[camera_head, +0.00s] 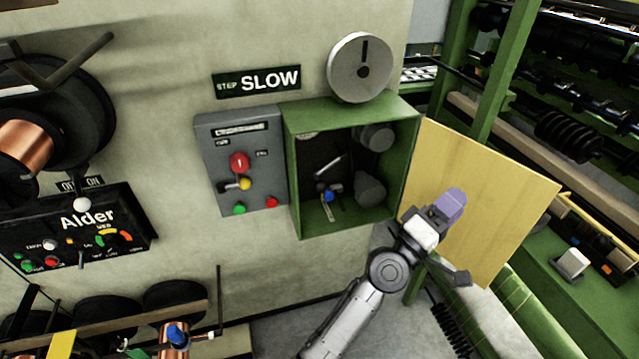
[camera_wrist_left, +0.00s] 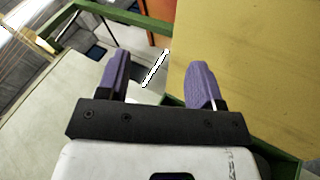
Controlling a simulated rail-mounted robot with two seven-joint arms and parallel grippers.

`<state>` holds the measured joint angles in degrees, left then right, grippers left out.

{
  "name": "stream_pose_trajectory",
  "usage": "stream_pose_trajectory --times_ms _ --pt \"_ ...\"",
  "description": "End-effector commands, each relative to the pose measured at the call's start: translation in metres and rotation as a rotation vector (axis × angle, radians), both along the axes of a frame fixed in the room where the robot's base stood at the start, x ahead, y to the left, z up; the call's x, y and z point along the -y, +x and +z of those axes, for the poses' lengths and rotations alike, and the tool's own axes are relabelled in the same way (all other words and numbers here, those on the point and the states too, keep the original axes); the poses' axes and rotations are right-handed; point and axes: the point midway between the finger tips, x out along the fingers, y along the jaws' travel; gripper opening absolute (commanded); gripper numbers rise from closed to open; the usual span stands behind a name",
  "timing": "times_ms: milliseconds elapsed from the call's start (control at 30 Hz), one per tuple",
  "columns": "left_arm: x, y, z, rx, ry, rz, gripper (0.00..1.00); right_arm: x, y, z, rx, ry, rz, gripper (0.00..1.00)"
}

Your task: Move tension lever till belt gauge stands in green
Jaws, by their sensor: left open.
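An open green box (camera_head: 293,170) on the wall holds dark pulleys, a pale bar and a small lever with a blue knob (camera_head: 327,197); I cannot tell if this is the tension lever. A pale dial edge (camera_head: 306,134) at the box's top is mostly hidden, its reading unseen. My left gripper (camera_head: 450,207) is open and empty, right of the box and in front of its yellow door (camera_head: 500,185). In the left wrist view, its purple fingers (camera_wrist_left: 160,85) stand apart, with the yellow panel (camera_wrist_left: 240,60) beside the right finger. My right gripper is not in view.
A grey switch box (camera_head: 212,160) with red, yellow and green controls adjoins the green box. A black Alder panel (camera_head: 70,250) with a coloured-arc meter (camera_head: 115,238) is at left. A round grey disc (camera_head: 345,70) sits above. Green machine frames (camera_head: 495,85) crowd the right.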

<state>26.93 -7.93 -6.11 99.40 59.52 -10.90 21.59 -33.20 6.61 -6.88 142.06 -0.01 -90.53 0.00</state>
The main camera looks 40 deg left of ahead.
Motion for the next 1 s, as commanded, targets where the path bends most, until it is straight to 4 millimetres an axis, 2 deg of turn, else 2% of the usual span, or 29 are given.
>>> stream_pose_trajectory --times_ms 100,267,400,500,633,800,1000 --pt "-0.036 0.013 -0.014 -0.011 -0.349 0.064 0.60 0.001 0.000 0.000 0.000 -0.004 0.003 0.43" --pt "-0.091 0.019 -0.047 -0.001 -0.817 0.191 0.60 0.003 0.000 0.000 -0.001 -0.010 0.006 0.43" --pt "-0.133 0.009 -0.083 0.054 -1.188 0.327 0.60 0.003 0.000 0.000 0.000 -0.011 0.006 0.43" --pt "-0.155 -0.005 -0.104 0.126 -1.406 0.420 0.60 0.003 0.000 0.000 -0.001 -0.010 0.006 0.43" --pt "-0.173 -0.026 -0.124 0.243 -1.614 0.517 0.60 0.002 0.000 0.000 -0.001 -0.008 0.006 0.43" --pt "-0.184 -0.047 -0.137 0.402 -1.761 0.576 0.60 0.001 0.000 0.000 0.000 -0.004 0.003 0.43" --pt "-0.191 -0.046 -0.138 0.459 -1.816 0.531 0.60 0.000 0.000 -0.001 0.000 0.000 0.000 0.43"
